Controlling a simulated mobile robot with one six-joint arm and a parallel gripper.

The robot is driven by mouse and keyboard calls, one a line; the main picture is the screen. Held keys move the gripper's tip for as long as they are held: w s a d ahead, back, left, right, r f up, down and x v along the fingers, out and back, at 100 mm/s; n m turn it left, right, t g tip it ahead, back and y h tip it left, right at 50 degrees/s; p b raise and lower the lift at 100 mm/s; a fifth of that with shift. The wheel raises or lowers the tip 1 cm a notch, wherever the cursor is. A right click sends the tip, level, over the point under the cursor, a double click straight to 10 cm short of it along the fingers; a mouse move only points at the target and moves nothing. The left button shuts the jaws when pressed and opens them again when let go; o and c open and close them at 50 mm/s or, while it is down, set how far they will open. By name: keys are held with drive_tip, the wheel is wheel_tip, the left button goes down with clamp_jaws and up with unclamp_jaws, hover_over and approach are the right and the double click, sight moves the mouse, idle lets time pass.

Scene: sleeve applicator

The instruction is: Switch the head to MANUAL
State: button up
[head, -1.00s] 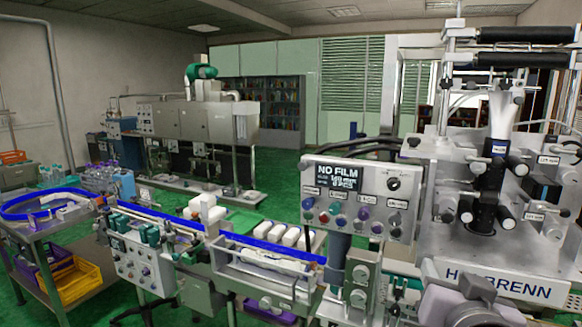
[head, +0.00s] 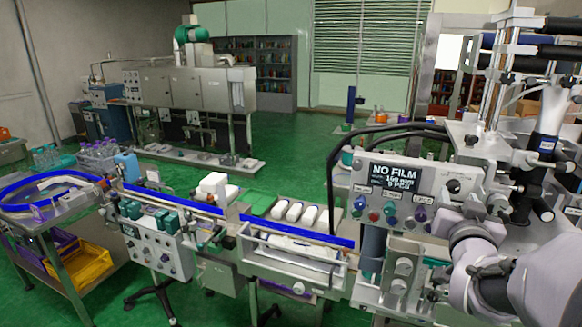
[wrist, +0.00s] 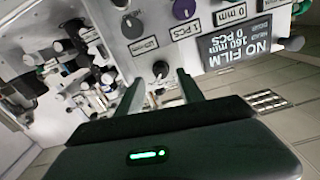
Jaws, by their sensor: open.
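The head's control panel (head: 405,185) is grey, with a black display (head: 394,177) reading NO FILM. A black selector knob (head: 453,186) sits right of the display; its setting is too small to read. In the wrist view the panel is upside down, and the selector knob (wrist: 160,68) appears just beyond and between the fingertips of my gripper (wrist: 162,83). My gripper is open and empty, apart from the knob. In the head view my arm covers the panel's lower right, and the fingers cannot be made out.
Rods and clamps of the sleeve machine (head: 540,165) stand to the right. A conveyor (head: 295,240) runs left.

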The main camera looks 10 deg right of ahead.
sight(454, 188)
drive_tip(key=shift+x, duration=1.45)
drive_tip(key=shift+a, duration=0.1)
clamp_jaws()
